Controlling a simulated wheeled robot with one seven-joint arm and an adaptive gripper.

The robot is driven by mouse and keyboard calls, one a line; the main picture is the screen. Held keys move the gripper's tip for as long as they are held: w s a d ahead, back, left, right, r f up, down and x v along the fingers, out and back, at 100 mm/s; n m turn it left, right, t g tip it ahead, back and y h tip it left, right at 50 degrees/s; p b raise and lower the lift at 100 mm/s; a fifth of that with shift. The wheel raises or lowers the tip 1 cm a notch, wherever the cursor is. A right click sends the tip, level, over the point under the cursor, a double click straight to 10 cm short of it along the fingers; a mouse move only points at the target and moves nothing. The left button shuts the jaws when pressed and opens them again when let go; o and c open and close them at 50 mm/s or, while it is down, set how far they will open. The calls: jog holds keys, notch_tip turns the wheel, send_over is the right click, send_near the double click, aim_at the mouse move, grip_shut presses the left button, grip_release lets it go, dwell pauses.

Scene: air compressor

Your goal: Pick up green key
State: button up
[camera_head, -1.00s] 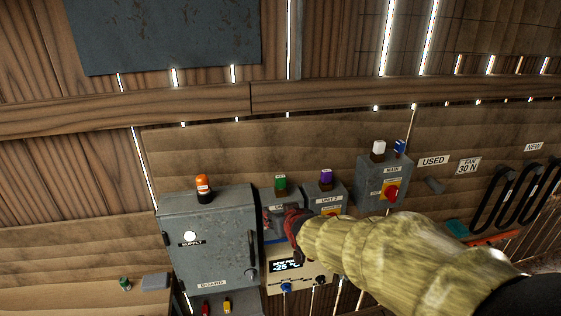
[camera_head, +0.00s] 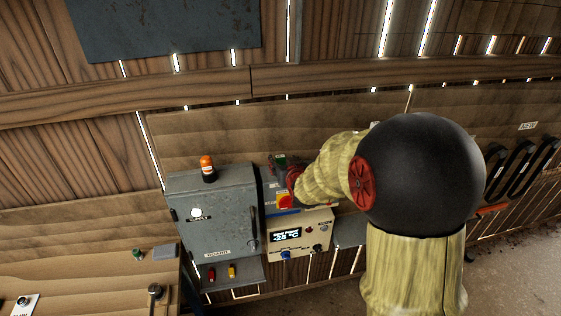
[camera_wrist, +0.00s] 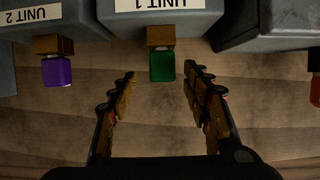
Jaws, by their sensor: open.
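The green key (camera_wrist: 162,66) sticks out of the grey box labelled UNIT 1 (camera_wrist: 158,8), with a brass-coloured piece between its green block and the box. In the wrist view my gripper (camera_wrist: 160,71) is open, with one finger on each side of the green key. The tips are level with the green block and gaps show on both sides, so nothing is gripped.
A purple key (camera_wrist: 57,70) sits on the UNIT 2 box to the left in the wrist view. Another grey box (camera_wrist: 270,22) is at the right. In the head view the large supply cabinet (camera_head: 222,222) with an orange-topped item (camera_head: 208,168) stands left of my gripper.

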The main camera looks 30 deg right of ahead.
aim_at(281, 158)
jog(key=shift+p+x, duration=0.3)
jog(key=shift+x, duration=1.6)
jog(key=shift+a+r, duration=0.1)
jog(key=shift+a, duration=0.1)
jog(key=shift+c, duration=0.2)
jog(key=c, duration=1.1)
jog(key=shift+r, duration=0.1)
jog(key=shift+c, duration=0.5)
